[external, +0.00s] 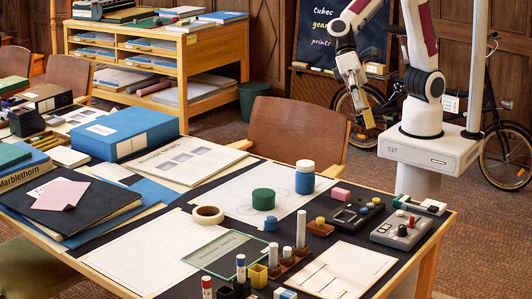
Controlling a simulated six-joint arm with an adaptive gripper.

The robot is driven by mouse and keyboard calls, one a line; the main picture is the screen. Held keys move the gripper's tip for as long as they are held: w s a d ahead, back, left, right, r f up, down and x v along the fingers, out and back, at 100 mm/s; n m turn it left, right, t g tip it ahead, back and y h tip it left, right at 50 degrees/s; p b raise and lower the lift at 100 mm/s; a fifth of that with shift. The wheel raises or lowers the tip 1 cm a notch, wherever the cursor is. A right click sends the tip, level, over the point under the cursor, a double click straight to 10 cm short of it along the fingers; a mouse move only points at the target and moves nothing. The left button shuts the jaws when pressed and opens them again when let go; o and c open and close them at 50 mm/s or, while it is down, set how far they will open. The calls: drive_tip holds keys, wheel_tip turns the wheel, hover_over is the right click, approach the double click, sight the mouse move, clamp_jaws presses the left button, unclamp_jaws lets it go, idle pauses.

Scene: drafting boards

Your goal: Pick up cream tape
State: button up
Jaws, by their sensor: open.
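The cream tape (207,214) is a ring-shaped roll lying flat on the dark mat of the drafting table, at the edge of a white drawing sheet. Its centre hole faces up and nothing covers it. My gripper (366,118) hangs pointing down in the upper right, beyond the table's far edge and well away from the tape. It is open, with nothing seen in it.
A green cylinder (263,199) and a blue jar with a white lid (305,178) stand right of the tape. A glass plate (222,250) lies in front of it. Markers and small blocks crowd the front.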

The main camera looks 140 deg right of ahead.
drive_tip(key=w+d+f+m+t, duration=0.3)
drive_tip(key=w+d+f+m, duration=0.25)
drive_tip(key=w+d, duration=0.3)
drive_tip(key=m+t+h, duration=0.5)
drive_tip(key=m+h, duration=0.2)
drive_tip(key=m, duration=0.9)
approach(209, 212)
drive_tip(key=shift+x, duration=1)
drive_tip(key=shift+w+a+r, duration=0.1)
drive_tip(key=shift+a+r, duration=0.05)
drive_tip(key=shift+x, duration=1.2)
drive_tip(key=shift+w, duration=0.1)
